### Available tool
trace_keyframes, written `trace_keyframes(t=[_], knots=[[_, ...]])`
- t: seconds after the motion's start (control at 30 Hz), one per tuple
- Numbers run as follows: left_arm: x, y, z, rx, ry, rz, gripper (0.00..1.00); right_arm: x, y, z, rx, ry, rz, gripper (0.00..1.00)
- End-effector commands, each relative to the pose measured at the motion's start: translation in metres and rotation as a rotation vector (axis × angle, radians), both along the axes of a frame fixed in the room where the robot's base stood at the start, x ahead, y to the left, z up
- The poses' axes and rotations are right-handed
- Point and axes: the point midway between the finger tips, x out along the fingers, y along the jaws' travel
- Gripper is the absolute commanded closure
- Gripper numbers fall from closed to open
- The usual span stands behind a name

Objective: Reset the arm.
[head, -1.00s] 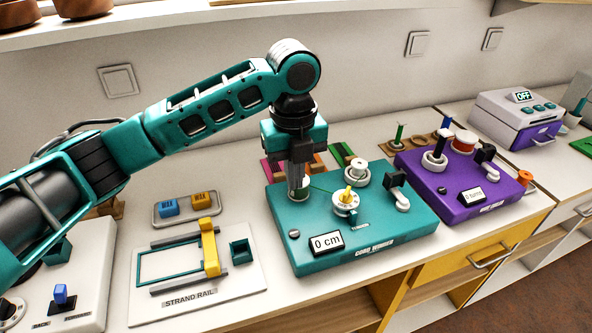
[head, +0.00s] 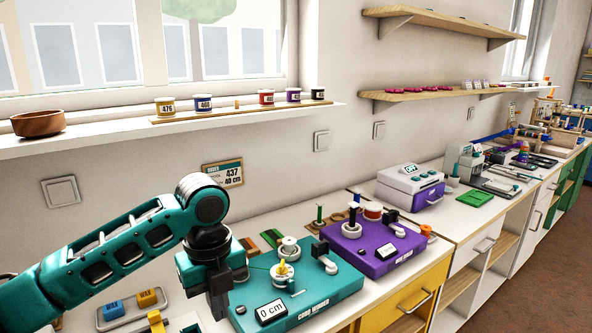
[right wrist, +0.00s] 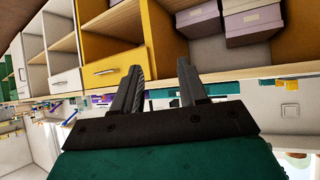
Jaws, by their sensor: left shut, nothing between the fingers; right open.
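My left arm comes in from the left in the head view. Its gripper (head: 219,300) points down at the left side of the teal cord winder (head: 325,287), with its fingers shut and nothing seen between them. Whether the fingertips touch anything is hard to tell. The winder's display reads 0 cm. My right gripper (right wrist: 163,90) shows only in the right wrist view. Its two fingers stand apart with nothing between them, facing the yellow drawer and open shelves of the cabinet.
A purple winder (head: 372,262) stands right of the teal one. A grey device reading OFF (head: 405,178) stands farther along the counter. Blue and yellow blocks sit in a tray (head: 119,322) at lower left. A sill (head: 240,118) above holds spools and a wooden bowl (head: 38,124).

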Motion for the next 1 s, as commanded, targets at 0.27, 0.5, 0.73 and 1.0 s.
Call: trace_keyframes(t=[0.27, 0.5, 0.73, 1.0], knots=[[-0.006, -0.039, -0.053, -0.188, -0.042, 0.210, 1.00, 0.003, 0.000, 0.001, 0.000, -0.005, 0.001, 0.57], [-0.017, -0.077, -0.109, -0.452, -0.067, 0.565, 1.00, 0.010, 0.000, 0.006, 0.000, -0.022, 0.000, 0.57], [-0.033, -0.087, -0.156, -0.719, -0.067, 1.019, 1.00, 0.007, 0.000, 0.004, 0.000, -0.015, 0.000, 0.57], [-0.071, -0.049, -0.205, -0.961, -0.091, 1.554, 1.00, 0.005, 0.000, 0.003, -0.001, -0.010, 0.000, 0.57]])
